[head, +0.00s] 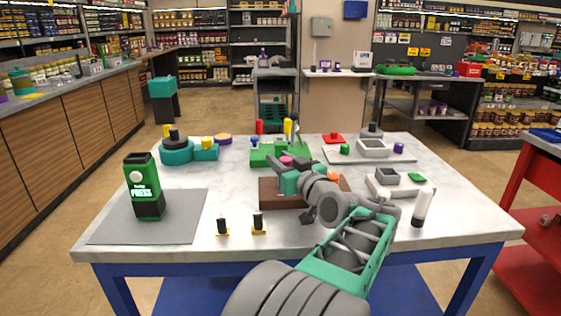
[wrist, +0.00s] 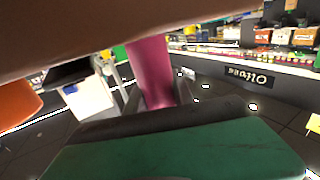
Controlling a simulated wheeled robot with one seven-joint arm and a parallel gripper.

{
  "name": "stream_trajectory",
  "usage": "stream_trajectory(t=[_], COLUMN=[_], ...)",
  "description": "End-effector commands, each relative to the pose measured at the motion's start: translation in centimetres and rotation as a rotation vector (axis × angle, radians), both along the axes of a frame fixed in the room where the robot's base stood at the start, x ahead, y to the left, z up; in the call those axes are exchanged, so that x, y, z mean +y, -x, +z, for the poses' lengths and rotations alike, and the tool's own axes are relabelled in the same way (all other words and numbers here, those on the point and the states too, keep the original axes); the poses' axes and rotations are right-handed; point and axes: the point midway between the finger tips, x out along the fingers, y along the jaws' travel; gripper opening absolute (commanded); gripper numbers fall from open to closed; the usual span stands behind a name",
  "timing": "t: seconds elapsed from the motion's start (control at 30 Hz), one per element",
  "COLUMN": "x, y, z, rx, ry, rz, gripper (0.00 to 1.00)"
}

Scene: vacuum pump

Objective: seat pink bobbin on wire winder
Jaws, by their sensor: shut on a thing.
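The pink bobbin (head: 286,160) shows as a small pink patch beside my gripper (head: 278,164) near the middle of the table. In the wrist view the bobbin (wrist: 151,68) is a pink cylinder, with grey fingers of my gripper shut on it. A low brown base (head: 270,195) with a teal block and an orange part (head: 334,174) lies under my gripper and wrist; it looks like the wire winder, but I cannot be sure. My wrist hides much of it. I cannot tell whether the bobbin touches it.
A green base (head: 262,157) with red, yellow and blue pieces stands just behind. A green press (head: 143,187) stands on a grey mat (head: 110,228) at the left. Black-and-yellow pieces (head: 259,223) stand in front. A white bottle (head: 422,208) and grey trays (head: 380,190) are at the right.

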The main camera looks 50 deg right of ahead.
Motion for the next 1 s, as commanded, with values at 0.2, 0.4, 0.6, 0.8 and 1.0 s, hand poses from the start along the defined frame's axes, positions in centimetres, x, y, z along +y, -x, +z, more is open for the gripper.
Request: stream_trajectory(t=[0.2,0.4,0.6,0.8,1.0], x=[0.0,0.0,0.0,0.0,0.0], y=[0.0,0.0,0.0,0.0,0.0], z=[0.1,0.0,0.0,0.2,1.7], rx=[0.000,0.000,0.000,0.000,0.000], ry=[0.001,0.001,0.000,0.001,0.002], rz=[0.000,0.000,0.000,0.000,0.000], gripper=[0.00,0.45,0.55,0.55,0.55])
